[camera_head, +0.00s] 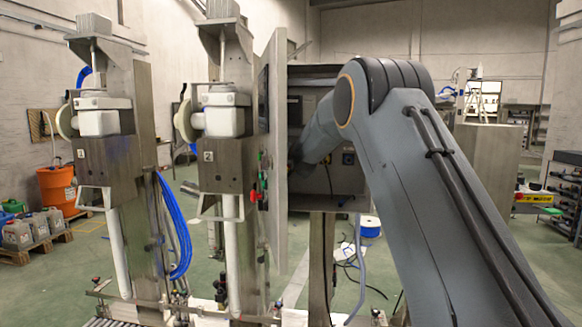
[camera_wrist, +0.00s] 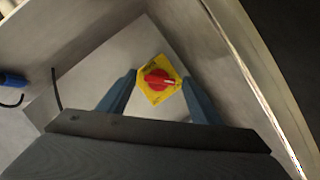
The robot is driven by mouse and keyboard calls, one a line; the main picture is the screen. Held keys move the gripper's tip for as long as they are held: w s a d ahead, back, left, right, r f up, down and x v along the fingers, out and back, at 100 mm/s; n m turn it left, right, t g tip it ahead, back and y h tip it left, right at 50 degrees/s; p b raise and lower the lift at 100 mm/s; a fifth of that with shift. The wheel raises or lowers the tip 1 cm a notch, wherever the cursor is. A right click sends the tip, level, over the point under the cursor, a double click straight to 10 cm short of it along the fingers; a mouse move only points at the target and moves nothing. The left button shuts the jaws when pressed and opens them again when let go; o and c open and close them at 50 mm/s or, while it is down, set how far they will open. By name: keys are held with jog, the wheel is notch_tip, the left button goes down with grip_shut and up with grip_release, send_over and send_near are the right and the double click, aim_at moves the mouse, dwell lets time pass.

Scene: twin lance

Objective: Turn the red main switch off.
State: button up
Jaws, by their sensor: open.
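The red main switch (camera_wrist: 156,78) is a red rotary knob on a yellow square plate (camera_wrist: 173,69), mounted on a grey metal panel. It shows in the wrist view, just beyond my gripper (camera_wrist: 158,88). My gripper's two blue-grey fingers are apart, one on each side of the switch in the picture. Nothing is held between them. I cannot tell how far the fingertips are from the knob. A pale mark shows at the knob's right side. In the head view my arm reaches into the grey cabinet area, and the switch and gripper tips are hidden there.
Grey cabinet (camera_head: 340,178) walls enclose the space around the switch in the wrist view. An open cabinet door (camera_head: 272,150) stands left of my arm. Two filling machines stand further left, with blue hoses (camera_head: 175,230). A blue connector (camera_wrist: 12,79) with a cable shows at left.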

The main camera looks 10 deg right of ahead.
jog(key=b+v, duration=0.2)
jog(key=v, duration=0.5)
jog(key=shift+f, duration=0.1)
jog(key=s+f+n+g+y, duration=0.1)
jog(key=s+f+n+g, duration=0.25)
jog(key=s+f, duration=0.8)
jog(key=s+f+n+g, duration=0.2)
jog(key=s+f+g, duration=0.2)
jog(key=s+f, duration=0.7)
jog(key=s+f+n+g, duration=0.2)
jog(key=s+f+g, duration=0.1)
jog(key=s, duration=1.3)
jog(key=s+f+n+g, duration=0.2)
jog(key=s+f+g, duration=0.2)
jog(key=s, duration=1.2)
jog(key=shift+s+d, duration=0.3)
